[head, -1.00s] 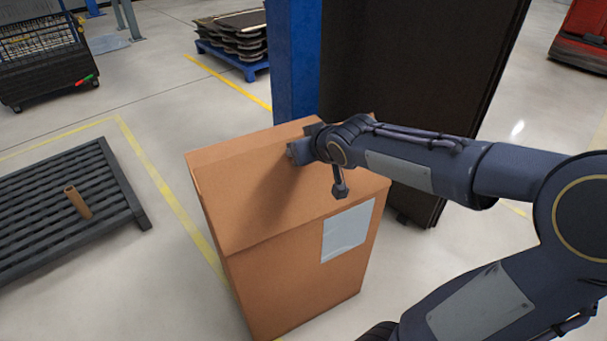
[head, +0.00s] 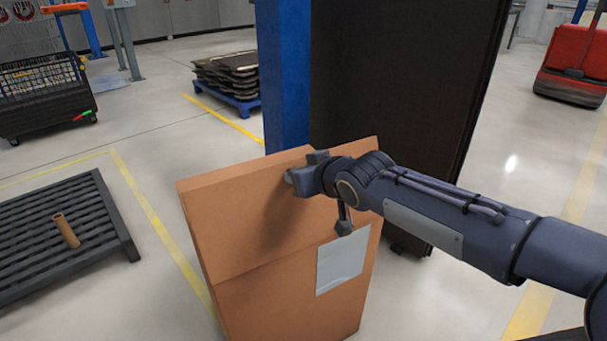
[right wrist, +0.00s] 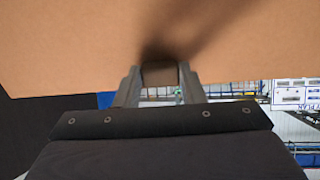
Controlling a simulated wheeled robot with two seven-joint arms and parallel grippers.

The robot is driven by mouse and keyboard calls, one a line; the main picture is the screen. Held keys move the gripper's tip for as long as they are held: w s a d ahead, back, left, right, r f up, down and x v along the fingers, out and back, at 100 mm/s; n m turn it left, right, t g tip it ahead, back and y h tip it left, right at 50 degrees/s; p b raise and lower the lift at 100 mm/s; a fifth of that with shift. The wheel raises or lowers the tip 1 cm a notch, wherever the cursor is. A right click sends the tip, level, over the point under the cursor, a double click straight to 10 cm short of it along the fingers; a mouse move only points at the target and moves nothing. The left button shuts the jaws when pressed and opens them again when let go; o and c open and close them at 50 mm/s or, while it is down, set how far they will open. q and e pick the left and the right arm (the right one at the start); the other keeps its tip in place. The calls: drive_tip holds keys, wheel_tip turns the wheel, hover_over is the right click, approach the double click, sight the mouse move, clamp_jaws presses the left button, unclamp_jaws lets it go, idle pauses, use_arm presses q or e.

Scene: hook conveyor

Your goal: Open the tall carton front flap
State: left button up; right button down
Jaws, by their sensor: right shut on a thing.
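The tall brown carton (head: 290,300) stands upright on the floor in the middle of the head view, with a pale label (head: 341,263) on its front. Its upper front flap (head: 235,225) stands steeply above a crease. My right gripper (head: 300,180) is at the flap's top edge, shut on it. In the right wrist view the brown board (right wrist: 80,45) fills the upper part, and the fingers (right wrist: 160,78) hold a piece of it between them. The inside of the carton is hidden. My left gripper is not in view.
A blue post (head: 284,75) and a tall dark panel (head: 400,90) stand close behind the carton. A dark slatted platform (head: 60,210) with a small brown tube (head: 66,230) is at the left. Open floor lies between it and the carton.

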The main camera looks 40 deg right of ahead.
drive_tip(key=shift+r, duration=0.15)
idle(0.5)
drive_tip(key=c, duration=0.9)
unclamp_jaws()
drive_tip(key=shift+s, duration=0.1)
drive_tip(key=p+v, duration=0.2)
drive_tip(key=v, duration=0.5)
drive_tip(key=shift+s+r, duration=0.15)
drive_tip(key=shift+s, duration=0.1)
